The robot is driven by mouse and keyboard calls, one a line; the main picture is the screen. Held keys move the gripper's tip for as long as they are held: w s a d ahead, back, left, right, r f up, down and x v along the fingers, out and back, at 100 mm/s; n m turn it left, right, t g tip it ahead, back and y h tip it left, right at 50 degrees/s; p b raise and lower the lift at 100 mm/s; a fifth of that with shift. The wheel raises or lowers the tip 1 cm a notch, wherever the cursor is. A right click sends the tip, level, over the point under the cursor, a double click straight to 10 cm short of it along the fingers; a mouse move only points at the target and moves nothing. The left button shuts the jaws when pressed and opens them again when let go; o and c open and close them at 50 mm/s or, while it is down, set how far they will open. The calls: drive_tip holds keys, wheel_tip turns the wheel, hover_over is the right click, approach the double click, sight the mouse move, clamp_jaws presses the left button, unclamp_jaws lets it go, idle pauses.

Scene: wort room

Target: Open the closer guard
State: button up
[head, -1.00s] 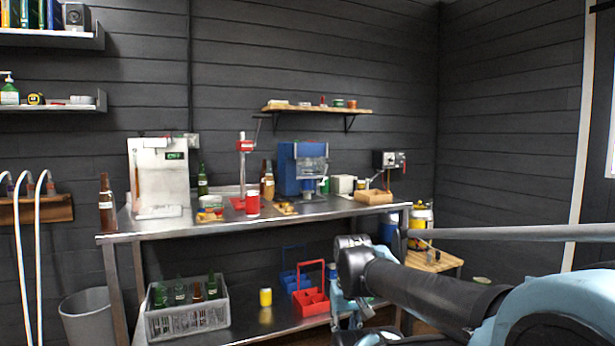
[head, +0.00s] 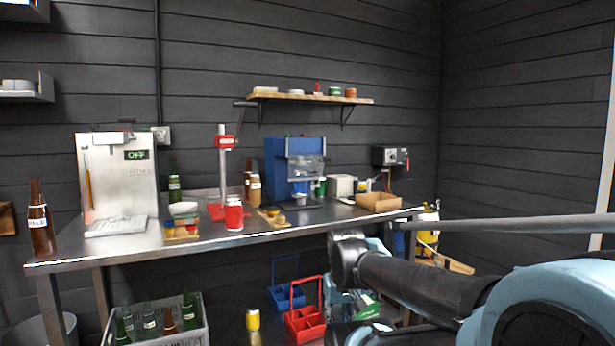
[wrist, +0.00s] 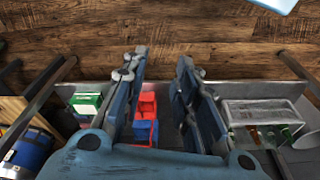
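The blue closer machine (head: 278,168) stands on the steel bench against the back wall. A clear guard (head: 306,168) seems to cover its front; it appears lowered, though its edges are hard to make out. A blue can-like piece (head: 300,188) shows below it. In the wrist view my gripper (wrist: 160,64) points down with its fingers apart and nothing between them. It is away from the closer, which is not seen in that view. In the head view my arm is at the lower right, and the fingers cannot be made out clearly.
A wooden shelf (head: 310,98) hangs above. A red carrier (head: 305,322) and a bottle crate (head: 190,338) sit below.

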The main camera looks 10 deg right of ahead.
sight(310, 173)
drive_tip(key=shift+w+d, duration=0.2)
drive_tip(key=shift+w, duration=0.05)
drive_tip(key=w+a+r+m+t+y, duration=0.2)
drive_tip(key=w+r+m+t+y, duration=0.1)
drive_tip(key=w+r, duration=0.8)
drive_tip(key=w+a+r+m+t+y, duration=0.2)
drive_tip(key=w+r+m+t, duration=0.15)
drive_tip(key=w+r, duration=0.75)
drive_tip(key=w+d+r+m+t, duration=0.3)
drive_tip(key=w+d+r+m, duration=0.15)
drive_tip(key=w+r, duration=0.35)
drive_tip(key=w+d+r+m+t, duration=0.35)
drive_tip(key=w+d+r, duration=0.2)
drive_tip(key=w, duration=0.45)
drive_tip(key=x, duration=1.6)
drive_tip(key=shift+w+a+f, duration=0.15)
drive_tip(key=shift+f, duration=0.3)
drive_tip(key=shift+c, duration=0.4)
clamp_jaws()
